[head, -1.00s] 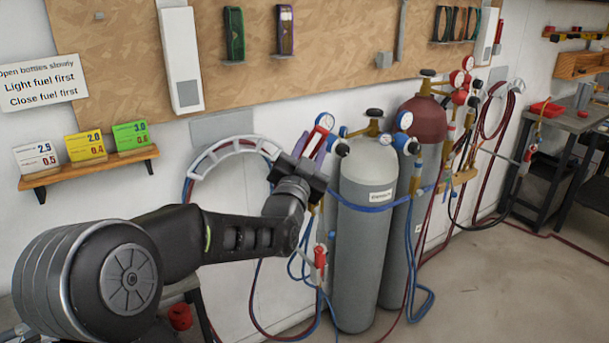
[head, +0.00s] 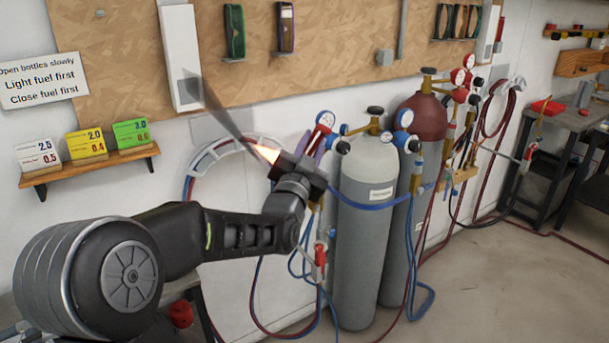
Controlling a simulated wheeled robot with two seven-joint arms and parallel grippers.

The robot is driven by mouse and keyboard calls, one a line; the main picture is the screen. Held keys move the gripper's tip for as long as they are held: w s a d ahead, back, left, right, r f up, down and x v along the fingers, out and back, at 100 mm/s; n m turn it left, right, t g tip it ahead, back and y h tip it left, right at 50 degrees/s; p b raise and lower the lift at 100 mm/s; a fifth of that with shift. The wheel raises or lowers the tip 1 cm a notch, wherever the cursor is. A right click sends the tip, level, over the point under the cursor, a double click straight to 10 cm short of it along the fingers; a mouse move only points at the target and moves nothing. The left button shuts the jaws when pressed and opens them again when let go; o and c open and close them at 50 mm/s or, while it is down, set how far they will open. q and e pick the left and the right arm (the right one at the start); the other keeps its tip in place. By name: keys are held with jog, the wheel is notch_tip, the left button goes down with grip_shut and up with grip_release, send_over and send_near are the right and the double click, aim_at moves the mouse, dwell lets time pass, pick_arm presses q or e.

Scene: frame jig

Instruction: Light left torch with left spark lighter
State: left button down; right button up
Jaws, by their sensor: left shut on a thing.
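My left gripper (head: 300,172) is shut in front of the hose hanger, left of the grey cylinder. What it holds is mostly hidden by its own dark body; it is most likely the left spark lighter. The left torch (head: 319,256), with a red valve and brass parts, stands below and behind the gripper; its upper end is hidden. An orange-white flame (head: 267,153) shows at the gripper's upper left, with a dark smoky plume (head: 222,112) rising up and left from it. My right gripper is not in view.
A grey cylinder (head: 366,245) and a red-topped cylinder (head: 422,118) with gauges stand close on the right. Red and blue hoses hang around them. A shelf with number cards (head: 90,170) is on the left wall. The floor at right is open.

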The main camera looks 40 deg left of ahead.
pick_arm(q)
jog(key=c, duration=1.8)
grip_release()
jog(key=shift+c, duration=0.2)
jog(key=c, duration=0.3)
jog(key=shift+d+f, duration=0.1)
jog(key=shift+d, duration=0.25)
grip_shut()
jog(key=s+d+b, duration=0.2)
jog(key=d, duration=1)
jog(key=shift+d+f, duration=0.15)
jog(key=shift+f, duration=0.25)
jog(key=shift+s+r, duration=0.1)
